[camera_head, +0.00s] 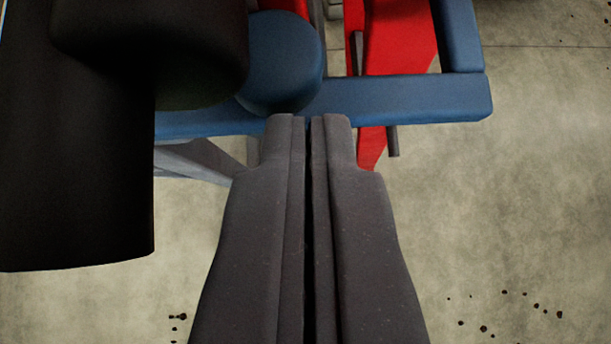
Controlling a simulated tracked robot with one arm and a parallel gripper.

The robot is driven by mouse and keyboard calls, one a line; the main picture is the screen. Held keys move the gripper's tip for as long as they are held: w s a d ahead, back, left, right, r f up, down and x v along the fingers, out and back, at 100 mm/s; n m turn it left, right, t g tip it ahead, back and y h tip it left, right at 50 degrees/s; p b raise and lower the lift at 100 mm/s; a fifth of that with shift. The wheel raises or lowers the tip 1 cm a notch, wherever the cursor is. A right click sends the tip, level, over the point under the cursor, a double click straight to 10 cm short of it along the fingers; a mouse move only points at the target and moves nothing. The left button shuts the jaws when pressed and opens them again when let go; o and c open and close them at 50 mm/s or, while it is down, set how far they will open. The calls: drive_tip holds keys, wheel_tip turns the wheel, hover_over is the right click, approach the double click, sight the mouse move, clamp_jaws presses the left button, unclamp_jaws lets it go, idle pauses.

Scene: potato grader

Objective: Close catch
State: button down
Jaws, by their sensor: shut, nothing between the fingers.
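My gripper (309,120) points forward from the bottom of the view, its two grey fingers together with only a thin dark line between them and nothing held. Its tips overlap the near edge of a blue frame bar (410,100) in the picture; I cannot tell whether they touch it. A red plate (398,35) stands behind the bar, and its lower end (372,146) shows below it. A dark grey rod end (393,141) sticks out beside that lower end. I cannot tell for certain which part is the catch.
A blue rounded drum-like part (282,60) sits on the bar just left of my fingertips. A large black rounded body (80,150) fills the upper left, close to the camera. A grey leg (200,160) slants below the bar. Concrete floor (520,210) at right is open, with dark crumbs.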

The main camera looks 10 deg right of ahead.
drive_tip(key=s+d+r, duration=0.1)
drive_tip(key=s+r, duration=0.6)
drive_tip(key=s, duration=0.3)
drive_tip(key=shift+s+d, duration=0.15)
drive_tip(key=shift+s, duration=0.25)
drive_tip(key=a+r+t, duration=0.1)
drive_tip(key=a+r, duration=0.7)
drive_tip(key=r, duration=0.3)
drive_tip(key=s+a+r+t, duration=0.1)
drive_tip(key=s+a+r, duration=0.3)
drive_tip(key=a+r, duration=0.3)
drive_tip(key=s+a+r+t, duration=0.2)
drive_tip(key=s+a+r, duration=0.3)
drive_tip(key=r, duration=0.5)
drive_tip(key=s+a+r+n+t+y, duration=0.1)
drive_tip(key=s+a+r+t, duration=0.1)
drive_tip(key=s+a+r, duration=0.3)
drive_tip(key=a+r, duration=0.4)
drive_tip(key=shift+a+r, duration=0.2)
drive_tip(key=shift+a, duration=0.2)
